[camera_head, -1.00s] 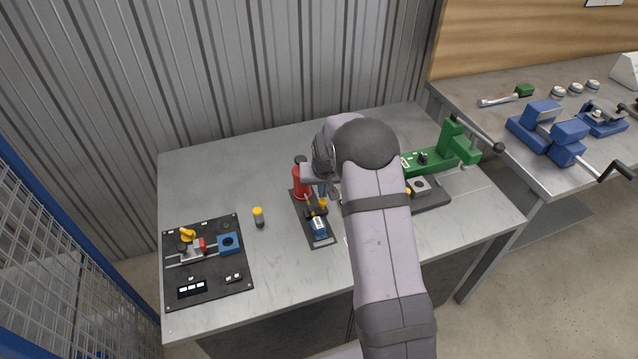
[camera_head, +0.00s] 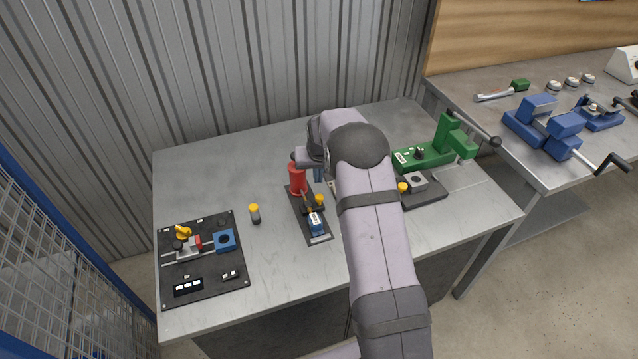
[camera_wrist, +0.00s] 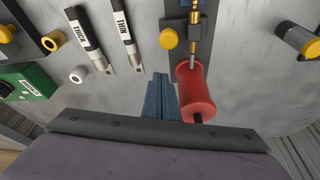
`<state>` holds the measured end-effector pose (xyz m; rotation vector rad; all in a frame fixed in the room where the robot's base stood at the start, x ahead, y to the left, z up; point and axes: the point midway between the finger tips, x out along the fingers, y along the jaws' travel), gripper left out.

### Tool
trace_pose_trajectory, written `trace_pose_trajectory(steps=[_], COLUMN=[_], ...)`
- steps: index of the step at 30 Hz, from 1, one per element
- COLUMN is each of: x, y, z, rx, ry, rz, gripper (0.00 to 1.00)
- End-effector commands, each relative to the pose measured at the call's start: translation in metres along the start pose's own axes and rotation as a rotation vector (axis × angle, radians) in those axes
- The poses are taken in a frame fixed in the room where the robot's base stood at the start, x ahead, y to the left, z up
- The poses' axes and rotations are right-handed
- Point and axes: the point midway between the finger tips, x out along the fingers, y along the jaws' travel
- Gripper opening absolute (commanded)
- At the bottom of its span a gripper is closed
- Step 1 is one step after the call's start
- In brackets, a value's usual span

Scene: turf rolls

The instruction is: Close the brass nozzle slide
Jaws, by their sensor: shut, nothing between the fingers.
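The brass nozzle (camera_wrist: 195,18) lies on a dark base plate in the wrist view, in line with the red cylinder (camera_wrist: 196,90). A yellow knob (camera_wrist: 168,38) sticks out from its side. I cannot tell how far the slide is open. My gripper (camera_wrist: 160,80) is shut and empty beside the red cylinder, apart from the yellow knob. It is partly hidden by my arm in the head view (camera_head: 318,175).
A black board (camera_head: 210,290) with a blue block is at the left. A yellow-capped cylinder (camera_head: 255,214) stands alone between. A green device (camera_head: 425,155) is at the right. Two marker-like tubes labelled THICK (camera_wrist: 84,35) and THIN (camera_wrist: 125,35) lie near my gripper.

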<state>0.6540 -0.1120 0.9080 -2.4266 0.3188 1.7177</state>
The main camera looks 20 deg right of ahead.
Motion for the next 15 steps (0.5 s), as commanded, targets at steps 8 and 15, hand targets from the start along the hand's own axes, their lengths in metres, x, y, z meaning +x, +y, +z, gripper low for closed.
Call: trace_pose_trajectory(steps=[8, 15], x=[-0.042, -0.076], y=[-0.001, -0.001], z=[-0.002, -0.002], rx=[-0.001, -0.001], ry=[0.009, 0.009], rz=[-0.001, -0.001], gripper=[0.0, 0.0])
